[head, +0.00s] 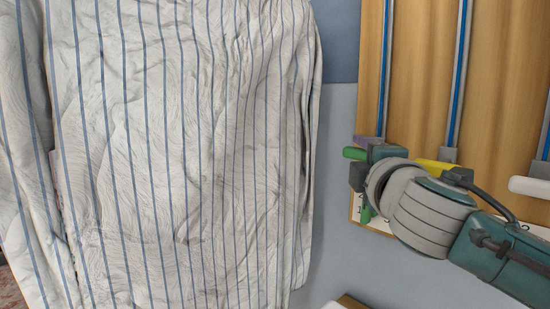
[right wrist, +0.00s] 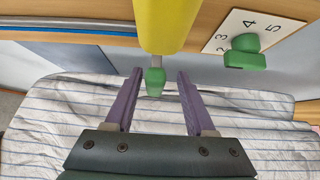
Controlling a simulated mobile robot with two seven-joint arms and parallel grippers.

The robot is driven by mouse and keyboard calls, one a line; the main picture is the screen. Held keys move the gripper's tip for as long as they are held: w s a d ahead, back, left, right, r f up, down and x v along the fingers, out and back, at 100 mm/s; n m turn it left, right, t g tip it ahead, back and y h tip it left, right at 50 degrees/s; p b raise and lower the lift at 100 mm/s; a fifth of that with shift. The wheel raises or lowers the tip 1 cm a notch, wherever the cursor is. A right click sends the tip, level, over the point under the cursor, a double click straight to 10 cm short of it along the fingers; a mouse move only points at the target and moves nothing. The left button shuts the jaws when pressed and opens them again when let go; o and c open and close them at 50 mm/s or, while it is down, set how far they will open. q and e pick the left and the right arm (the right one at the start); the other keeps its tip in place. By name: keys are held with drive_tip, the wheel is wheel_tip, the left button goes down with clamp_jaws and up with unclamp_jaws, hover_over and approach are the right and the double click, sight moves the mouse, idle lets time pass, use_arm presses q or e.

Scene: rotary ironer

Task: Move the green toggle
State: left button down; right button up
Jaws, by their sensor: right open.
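The green toggle (right wrist: 154,83) is a small green tip on a short grey stem, under the end of a yellow body (right wrist: 167,22) in the right wrist view. A green piece (head: 354,153) beside my gripper in the head view looks like the same tip. My right gripper (right wrist: 159,73) is open, with one purple finger on each side of the toggle and a gap on both sides. In the head view my wrist hides most of the gripper and the stem between green and yellow. My left gripper is not in view.
A green knob (right wrist: 245,50) sits on a white numbered plate (right wrist: 283,30), right of the toggle. A wooden panel (head: 410,70) with blue-striped rails stands behind. A white handle (head: 528,187) is at the right. A striped cloth (head: 180,150) fills the left.

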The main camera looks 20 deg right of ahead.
drive_tip(key=v, duration=0.9)
drive_tip(key=shift+s, duration=0.4)
drive_tip(key=shift+a, duration=0.1)
drive_tip(key=s+a+f+m+g+y+p, duration=0.2)
drive_tip(key=s+f+m+g+p, duration=0.2)
drive_tip(key=s+f+m+g, duration=0.5)
drive_tip(key=s+a+f+m+g+y+p, duration=0.1)
drive_tip(key=s+a+g+y, duration=0.2)
drive_tip(key=s, duration=0.4)
drive_tip(key=s+a+f+m+g+y+p, duration=0.1)
drive_tip(key=s+a+m+y+p, duration=0.1)
drive_tip(key=s+a, duration=0.45)
wheel_tip(320, 180, up, 37)
drive_tip(key=d+p, duration=0.2)
drive_tip(key=p, duration=3.5)
drive_tip(key=shift+s+f+n, duration=0.2)
drive_tip(key=shift+s+n, duration=0.1)
drive_tip(key=shift+s, duration=0.15)
